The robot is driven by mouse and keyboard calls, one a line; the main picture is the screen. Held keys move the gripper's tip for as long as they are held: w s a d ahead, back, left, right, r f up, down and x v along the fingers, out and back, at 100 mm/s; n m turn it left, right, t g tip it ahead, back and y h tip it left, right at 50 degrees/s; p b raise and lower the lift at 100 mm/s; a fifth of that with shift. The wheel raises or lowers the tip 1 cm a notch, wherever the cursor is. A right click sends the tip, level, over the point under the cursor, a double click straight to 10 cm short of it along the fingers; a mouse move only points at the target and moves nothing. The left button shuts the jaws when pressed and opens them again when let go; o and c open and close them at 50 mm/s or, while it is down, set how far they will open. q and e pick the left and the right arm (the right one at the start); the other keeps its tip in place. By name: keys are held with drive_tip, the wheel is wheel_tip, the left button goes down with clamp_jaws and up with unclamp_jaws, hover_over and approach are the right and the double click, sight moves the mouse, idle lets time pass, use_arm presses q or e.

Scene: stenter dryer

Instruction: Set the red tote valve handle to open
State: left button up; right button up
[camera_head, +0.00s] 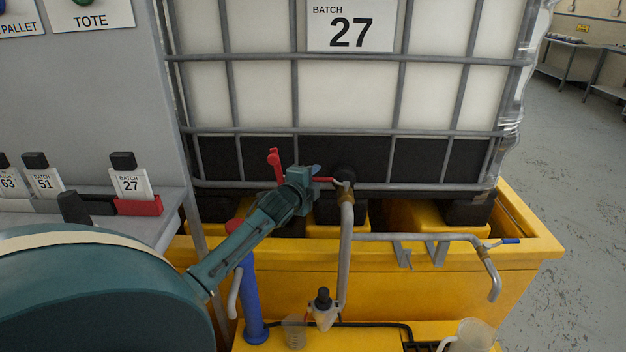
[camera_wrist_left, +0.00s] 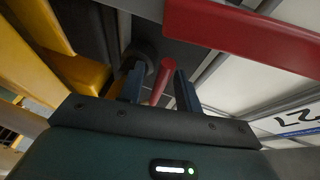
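The tote (camera_head: 265,95) is a white caged container with a "BATCH 27" sign, above a yellow basin. Its outlet valve (camera_head: 345,184) is at the lower front, with a brass and grey pipe running down. A thin red handle (camera_head: 324,180) reaches left from the valve to my left gripper (camera_head: 313,177). In the left wrist view, the red rod (camera_wrist_left: 162,82) lies between the two blue fingers of my left gripper (camera_wrist_left: 160,88). The fingers are apart, with narrow gaps beside the rod. My right gripper is not in view.
An upright red lever (camera_head: 274,163) stands behind my left wrist; a red bar (camera_wrist_left: 240,30) is close in the wrist view. A blue post (camera_head: 252,300), a side pipe (camera_head: 415,237) with a blue lever and a jug (camera_head: 475,335) stand near the yellow basin (camera_head: 450,275).

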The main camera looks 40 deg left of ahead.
use_arm(q)
clamp_jaws()
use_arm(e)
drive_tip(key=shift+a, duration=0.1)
use_arm(q)
drive_tip(key=shift+f, duration=0.1)
idle(0.4)
